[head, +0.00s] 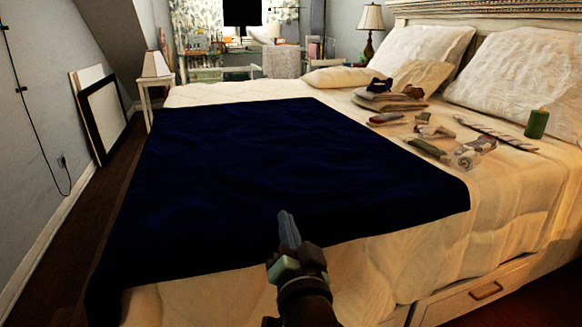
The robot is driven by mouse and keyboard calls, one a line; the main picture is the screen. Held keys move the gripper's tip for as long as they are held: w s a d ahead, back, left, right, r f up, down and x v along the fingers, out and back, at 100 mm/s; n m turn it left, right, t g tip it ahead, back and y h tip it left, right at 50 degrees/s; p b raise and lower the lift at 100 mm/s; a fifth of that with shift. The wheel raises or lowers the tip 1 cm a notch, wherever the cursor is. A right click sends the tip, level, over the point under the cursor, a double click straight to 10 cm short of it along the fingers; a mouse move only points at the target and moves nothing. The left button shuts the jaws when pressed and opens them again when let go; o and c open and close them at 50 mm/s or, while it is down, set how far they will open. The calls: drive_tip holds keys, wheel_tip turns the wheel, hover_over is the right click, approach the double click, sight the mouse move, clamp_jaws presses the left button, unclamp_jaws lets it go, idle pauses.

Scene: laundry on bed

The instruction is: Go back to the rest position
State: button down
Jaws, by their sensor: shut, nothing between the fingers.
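My gripper (289,230) is at the lower middle of the head view, shut and empty. Its fingertips point away from me, in front of the dark blue blanket (260,170) near its front edge. I cannot tell whether they touch it. The blanket lies spread over the left and middle of the bed (520,215) and hangs over its near left corner. On the bed's right side lie a stack of folded clothes (390,98) and several small rolled or folded items (428,148).
A green candle (537,123) stands on the bed at the right. Pillows (420,55) lie at the headboard. A side table with a lamp (155,66) stands at the left. Framed panels (103,115) lean on the left wall. A floor strip (75,225) runs along the bed's left.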

drive_tip(key=s+r+n+t+h+p, duration=0.1)
drive_tip(key=s+r+n+t+p, duration=0.3)
drive_tip(key=r, duration=0.9)
drive_tip(key=s+r+t+b, duration=0.1)
drive_tip(key=s+r, duration=0.4)
drive_tip(key=r, duration=0.8)
drive_tip(key=s+r+n+t+h+p, duration=0.2)
drive_tip(key=s+r+t+p, duration=0.15)
drive_tip(key=s+r, duration=1.05)
wheel_tip(320, 180, up, 38)
drive_tip(key=w+p, duration=0.2)
drive_tip(key=p, duration=3.5)
drive_tip(key=shift+w+d+f, duration=0.15)
drive_tip(key=shift+d+f, duration=0.05)
drive_tip(key=shift+d, duration=0.05)
drive_tip(key=shift+t, duration=0.25)
